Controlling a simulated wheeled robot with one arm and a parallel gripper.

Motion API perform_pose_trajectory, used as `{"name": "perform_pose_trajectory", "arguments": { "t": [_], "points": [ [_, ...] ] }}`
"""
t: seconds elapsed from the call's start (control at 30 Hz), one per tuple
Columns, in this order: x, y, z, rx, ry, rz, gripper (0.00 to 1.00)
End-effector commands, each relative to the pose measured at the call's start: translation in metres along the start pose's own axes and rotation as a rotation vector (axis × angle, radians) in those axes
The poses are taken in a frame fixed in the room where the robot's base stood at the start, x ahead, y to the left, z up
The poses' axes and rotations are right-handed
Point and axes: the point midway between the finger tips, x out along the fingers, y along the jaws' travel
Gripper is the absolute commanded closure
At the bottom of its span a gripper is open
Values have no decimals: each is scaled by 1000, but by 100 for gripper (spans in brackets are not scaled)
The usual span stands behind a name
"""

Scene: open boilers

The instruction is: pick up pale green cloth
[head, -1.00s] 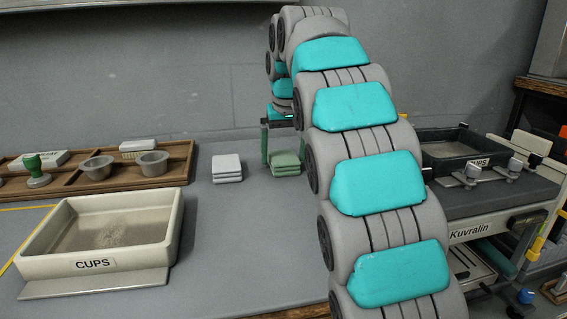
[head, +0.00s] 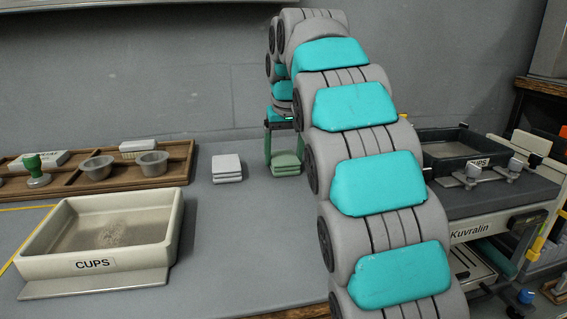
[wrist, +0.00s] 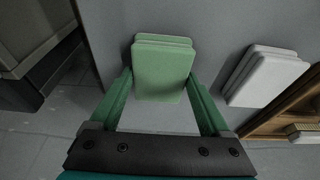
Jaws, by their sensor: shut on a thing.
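The pale green cloth (head: 286,164) is a folded stack lying on the grey counter, partly hidden behind my arm in the head view. In the wrist view the cloth (wrist: 163,70) sits between the two green fingers of my gripper (wrist: 160,88). The fingers are closed against its two sides. In the head view my gripper (head: 283,150) points down at the cloth, with the left finger along its left side. The cloth appears to be at counter height; I cannot tell whether it is clear of the surface.
A white folded cloth stack (head: 227,168) lies just left of the green one. Farther left are a cream tray (head: 95,265) labelled CUPS and a wooden tray (head: 180,165) with grey bowls. A dark bin (head: 455,153) stands at right. The wall is close behind.

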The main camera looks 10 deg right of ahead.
Motion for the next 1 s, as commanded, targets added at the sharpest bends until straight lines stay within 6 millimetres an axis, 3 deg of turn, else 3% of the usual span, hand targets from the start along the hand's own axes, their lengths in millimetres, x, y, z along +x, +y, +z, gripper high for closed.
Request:
{"name": "perform_pose_trajectory", "arguments": {
  "t": [0.03,0.3,0.63,1.0],
  "points": [
    [0,0,0,0,0,0,52],
    [0,0,0,0,0,0,82],
    [-4,0,-2,0,2,1,83],
    [-23,0,-7,0,5,0,83]
  ]
}}
